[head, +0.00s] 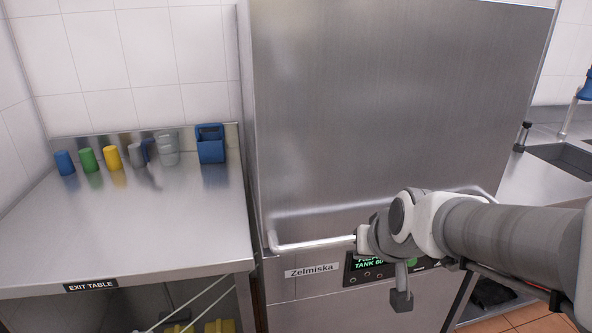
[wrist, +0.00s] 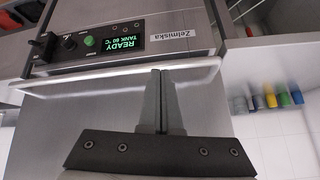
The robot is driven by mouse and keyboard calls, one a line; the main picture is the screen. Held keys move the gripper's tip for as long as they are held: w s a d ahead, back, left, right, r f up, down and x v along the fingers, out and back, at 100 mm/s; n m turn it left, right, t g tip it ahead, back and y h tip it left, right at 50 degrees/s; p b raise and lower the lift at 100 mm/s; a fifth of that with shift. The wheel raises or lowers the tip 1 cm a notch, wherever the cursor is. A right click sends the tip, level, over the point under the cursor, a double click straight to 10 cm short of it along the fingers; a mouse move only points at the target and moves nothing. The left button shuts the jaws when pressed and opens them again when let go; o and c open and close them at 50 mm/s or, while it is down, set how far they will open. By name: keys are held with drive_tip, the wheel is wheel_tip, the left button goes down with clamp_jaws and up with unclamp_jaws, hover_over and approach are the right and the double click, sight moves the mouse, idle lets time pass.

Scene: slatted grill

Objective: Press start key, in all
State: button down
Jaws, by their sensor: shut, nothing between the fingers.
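The control panel (wrist: 108,40) of the steel dishwasher shows upside down in the wrist view. Its lit display (wrist: 127,36) reads READY and TANK 60 °C. No label on the green button can be read. My gripper (wrist: 158,72) is shut and empty. Its tips overlap the bar handle in this view, below and right of the display; I cannot tell whether they touch. In the head view the display (head: 369,262) is partly hidden by my arm.
A bar handle (head: 320,242) runs across the dishwasher hood (head: 400,100), close to the panel. A dark lever-like part (wrist: 42,45) stands out at the panel's end. The steel exit table (head: 130,235) at left holds several coloured cups and a blue container (head: 210,145).

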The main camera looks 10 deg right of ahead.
drive_tip(key=w+d+f+m+t+h+b, duration=0.1)
drive_tip(key=w+d+f+h+b, duration=0.15)
drive_tip(key=w+d+f, duration=0.4)
drive_tip(key=w+d+f+m+h+b, duration=0.15)
drive_tip(key=d+f+b, duration=0.25)
drive_tip(key=f, duration=0.5)
drive_tip(key=d+f+n+t+h+b, duration=0.5)
drive_tip(key=d+f+h+b, duration=0.3)
drive_tip(key=d+f, duration=0.5)
drive_tip(key=d+n+b, duration=0.1)
drive_tip(key=d+b, duration=0.1)
drive_tip(key=shift+w+d+t, duration=0.15)
drive_tip(key=shift+d+t, duration=0.2)
drive_tip(key=shift+t, duration=0.05)
drive_tip(key=shift+w+r, duration=0.1)
